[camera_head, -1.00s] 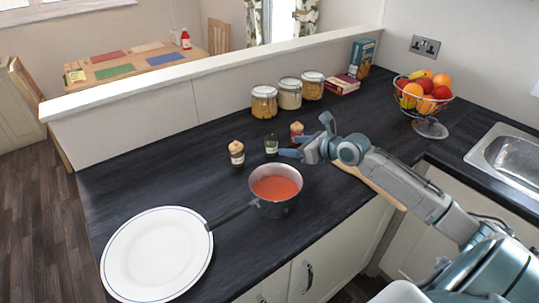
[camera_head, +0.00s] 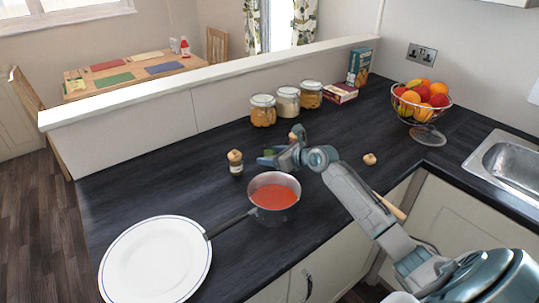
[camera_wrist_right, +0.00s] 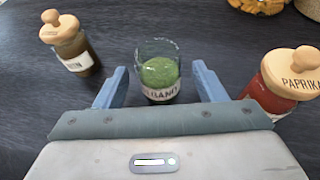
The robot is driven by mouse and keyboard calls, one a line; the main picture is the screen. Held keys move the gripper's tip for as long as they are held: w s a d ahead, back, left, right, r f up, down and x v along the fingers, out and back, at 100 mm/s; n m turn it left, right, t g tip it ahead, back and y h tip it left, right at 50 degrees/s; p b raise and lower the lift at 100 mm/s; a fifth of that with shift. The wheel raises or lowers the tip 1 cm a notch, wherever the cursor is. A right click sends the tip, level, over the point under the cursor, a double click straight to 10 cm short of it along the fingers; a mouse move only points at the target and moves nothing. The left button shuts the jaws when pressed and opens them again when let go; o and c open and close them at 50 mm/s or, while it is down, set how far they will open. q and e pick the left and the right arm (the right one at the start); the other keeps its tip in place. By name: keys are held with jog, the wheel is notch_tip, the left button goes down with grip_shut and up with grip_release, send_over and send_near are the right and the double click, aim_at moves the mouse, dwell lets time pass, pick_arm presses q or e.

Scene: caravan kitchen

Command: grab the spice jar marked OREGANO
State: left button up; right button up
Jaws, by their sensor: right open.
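The oregano jar (camera_wrist_right: 159,75) is clear glass with green contents, open-topped, and its label reads partly "GANO". It stands upright between the two blue fingers of my right gripper (camera_wrist_right: 160,88), with a gap visible on each side. In the head view my right gripper (camera_head: 268,158) is low over the counter and hides most of the jar. The red jar lidded PAPRIKA (camera_wrist_right: 288,82) stands to the right in the wrist view. A brownish jar with a wooden lid (camera_wrist_right: 70,45) stands to the left; it also shows in the head view (camera_head: 235,162). My left gripper is out of view.
A saucepan of red soup (camera_head: 273,196) stands just in front of my right gripper. A white plate (camera_head: 155,258) is at front left. Several storage jars (camera_head: 287,102) stand behind. A small wooden knob-like piece (camera_head: 370,159) lies right of my arm, near a fruit bowl (camera_head: 422,102).

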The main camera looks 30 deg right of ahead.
jog(key=shift+x, duration=1.05)
jog(key=shift+s, duration=0.1)
jog(key=c, duration=1.1)
jog(key=shift+r, duration=0.15)
